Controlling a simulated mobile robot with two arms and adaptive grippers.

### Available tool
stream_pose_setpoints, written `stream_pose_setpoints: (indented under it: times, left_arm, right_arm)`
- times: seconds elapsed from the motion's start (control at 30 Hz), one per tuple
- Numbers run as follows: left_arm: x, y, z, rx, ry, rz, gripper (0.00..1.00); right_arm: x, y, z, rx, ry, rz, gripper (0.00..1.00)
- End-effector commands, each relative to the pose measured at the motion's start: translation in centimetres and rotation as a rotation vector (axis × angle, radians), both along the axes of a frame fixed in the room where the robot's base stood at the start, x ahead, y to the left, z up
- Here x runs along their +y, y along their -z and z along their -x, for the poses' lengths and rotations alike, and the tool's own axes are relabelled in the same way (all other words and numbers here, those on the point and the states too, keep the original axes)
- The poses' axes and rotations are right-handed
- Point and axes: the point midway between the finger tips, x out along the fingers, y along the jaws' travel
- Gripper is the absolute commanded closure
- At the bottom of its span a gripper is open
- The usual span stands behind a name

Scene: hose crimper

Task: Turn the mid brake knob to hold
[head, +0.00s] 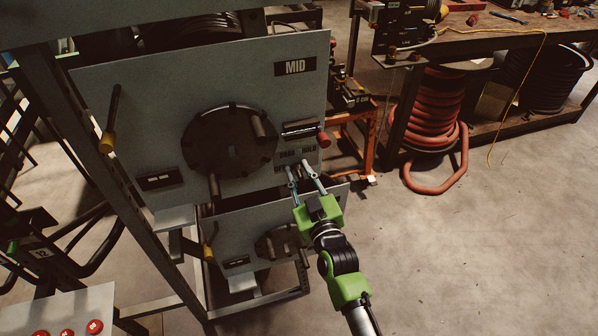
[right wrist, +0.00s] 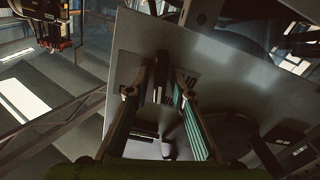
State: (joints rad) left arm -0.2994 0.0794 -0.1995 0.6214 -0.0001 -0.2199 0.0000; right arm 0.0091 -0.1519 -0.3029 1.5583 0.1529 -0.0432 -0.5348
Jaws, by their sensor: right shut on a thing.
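The mid brake knob (right wrist: 160,84) is a small dark piece on the grey MID panel (head: 150,95), with DRAG and HOLD lettering (head: 298,152) just above it in the head view. My right gripper (head: 299,168) reaches up to it from below right. In the right wrist view the two fingers of my right gripper (right wrist: 157,86) stand on either side of the knob, shut on it. My left gripper is not in view.
The round reel plate (head: 228,142) with handles is to the left. A lower panel (head: 255,235) lies below. A workbench with a red hose coil (head: 430,115) stands behind right. The right floor is clear.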

Motion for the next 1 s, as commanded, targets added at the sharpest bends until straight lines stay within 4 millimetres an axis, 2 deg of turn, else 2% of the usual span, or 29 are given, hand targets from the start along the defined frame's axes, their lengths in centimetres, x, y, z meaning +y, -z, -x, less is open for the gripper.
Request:
stream_pose_setpoints:
  times: [0.6,1.0]
  left_arm:
    - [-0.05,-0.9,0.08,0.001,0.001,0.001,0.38]
    - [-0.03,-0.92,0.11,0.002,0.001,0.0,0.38]
  right_arm:
    - [-0.44,-0.03,-0.15,0.171,0.0,-0.526,1.0]
    - [-0.59,0.06,-0.21,0.231,0.0,-0.709,1.0]
